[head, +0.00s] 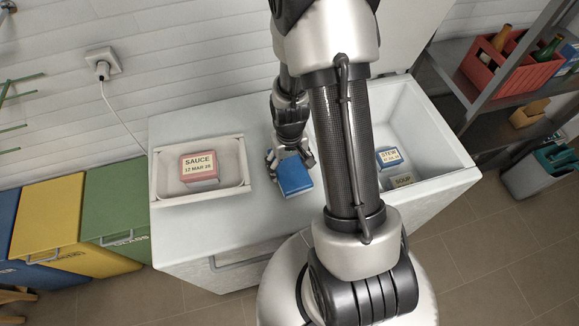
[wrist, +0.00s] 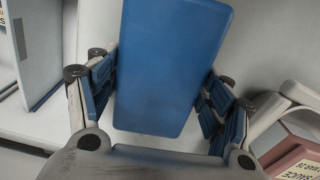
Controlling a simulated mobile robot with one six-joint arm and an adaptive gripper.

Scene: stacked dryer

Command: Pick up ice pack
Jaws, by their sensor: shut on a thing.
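The ice pack is a plain blue block (head: 294,181) over the white top of the chest freezer, between the tray and the open compartment. My gripper (head: 290,158) is shut on its far end. In the wrist view, the ice pack (wrist: 172,65) sits between the blue-padded fingers of my gripper (wrist: 160,92), one on each side, and extends away from the palm. I cannot tell whether the pack touches the freezer top.
A white tray (head: 241,187) holds a pink SAUCE box (head: 199,168) at left. The open freezer compartment (head: 434,136) at right holds STEW (head: 389,157) and SOUP (head: 401,181) boxes. A shelf with a red crate (head: 489,68) stands farther right. Coloured bins (head: 112,222) stand left.

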